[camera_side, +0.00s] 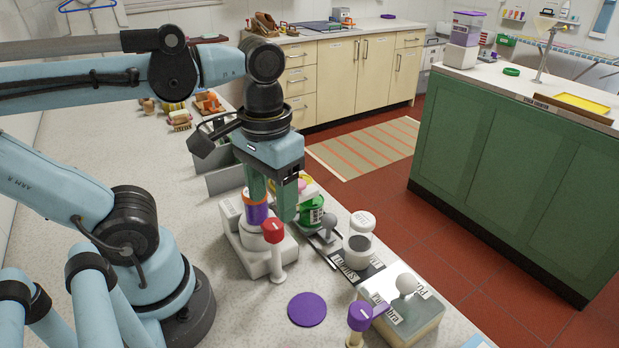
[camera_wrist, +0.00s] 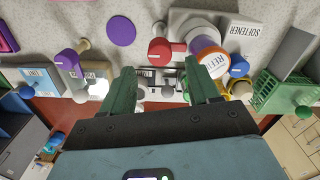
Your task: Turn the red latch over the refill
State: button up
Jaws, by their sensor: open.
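The refill (camera_side: 257,212) is a purple container with an orange rim, standing in a white base (camera_side: 256,262). Its white lettered lid shows in the wrist view (camera_wrist: 213,64). The red latch (camera_side: 272,231) is a red head on a white post at the base's near side. In the wrist view the red latch (camera_wrist: 159,51) lies left of the refill, apart from its lid. My gripper (camera_side: 272,205) is open and empty, pointing down by the refill. In the wrist view its green fingers (camera_wrist: 161,84) are wide apart, the right one close to the refill, partly overlapping it in the picture.
A purple disc (camera_side: 307,309) lies flat nearby. A green container (camera_side: 311,211), a white round jar (camera_side: 360,246), a grey knob (camera_side: 327,221) and a purple-topped post (camera_side: 360,316) crowd the right side. Bare counter lies around the disc.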

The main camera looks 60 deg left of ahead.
aim_at(274, 222)
notch_tip(274, 222, up, 7)
dwell(0.3)
jog(key=shift+f, duration=0.15)
jog(key=w+a+f+m+t, duration=0.2)
jog(key=w+f+t, duration=0.5)
jog(key=w+f, duration=0.2)
jog(key=shift+w+a+f+m, duration=0.15)
jog(key=shift+a+m, duration=0.05)
jog(key=shift+m, duration=0.2)
dwell(0.4)
